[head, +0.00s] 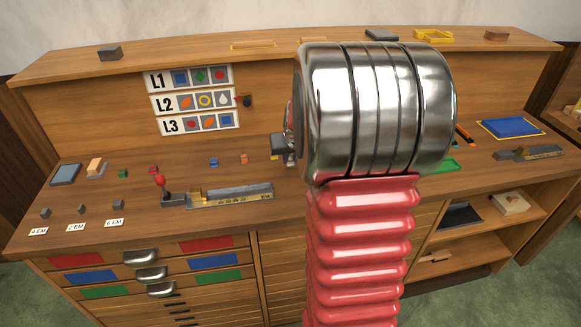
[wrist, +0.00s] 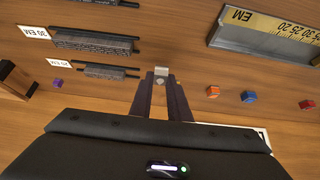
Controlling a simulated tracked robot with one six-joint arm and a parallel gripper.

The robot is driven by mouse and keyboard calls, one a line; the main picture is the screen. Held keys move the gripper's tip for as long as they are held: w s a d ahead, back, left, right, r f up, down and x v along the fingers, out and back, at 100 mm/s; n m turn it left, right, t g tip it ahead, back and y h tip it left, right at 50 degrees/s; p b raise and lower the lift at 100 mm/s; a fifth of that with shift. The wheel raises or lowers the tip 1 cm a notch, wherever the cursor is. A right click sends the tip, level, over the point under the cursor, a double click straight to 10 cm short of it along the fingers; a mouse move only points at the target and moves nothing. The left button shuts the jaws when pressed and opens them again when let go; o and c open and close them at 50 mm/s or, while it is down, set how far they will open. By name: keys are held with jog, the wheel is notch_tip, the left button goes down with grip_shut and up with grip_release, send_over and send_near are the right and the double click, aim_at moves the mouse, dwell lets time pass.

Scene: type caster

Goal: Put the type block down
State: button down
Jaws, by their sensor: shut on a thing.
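In the wrist view my gripper (wrist: 161,84) reaches out over the wooden bench top, with its two dark fingers close together. It is shut on a small pale grey type block (wrist: 161,71), which shows at the fingertips. I cannot tell whether the block touches the wood below. In the head view my silver and red arm hides most of the gripper, and the type block cannot be made out there.
In the wrist view, an orange block (wrist: 213,91), a blue block (wrist: 249,97) and a red block (wrist: 307,104) lie right of the fingers. A purple block (wrist: 57,83) lies left. A ruled metal tray (wrist: 225,40) is at upper right. Bare wood surrounds the fingertips.

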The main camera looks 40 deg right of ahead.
aim_at(291, 165)
jog(key=shift+f, duration=0.1)
jog(key=shift+f, duration=1.8)
jog(key=c, duration=1.7)
grip_release()
jog(key=shift+o, duration=0.2)
jog(key=shift+r, duration=0.1)
jog(key=shift+s+a+r, duration=0.1)
jog(key=shift+s+r, duration=0.15)
jog(key=shift+r, duration=0.2)
jog(key=v, duration=1.1)
jog(key=shift+f, duration=0.1)
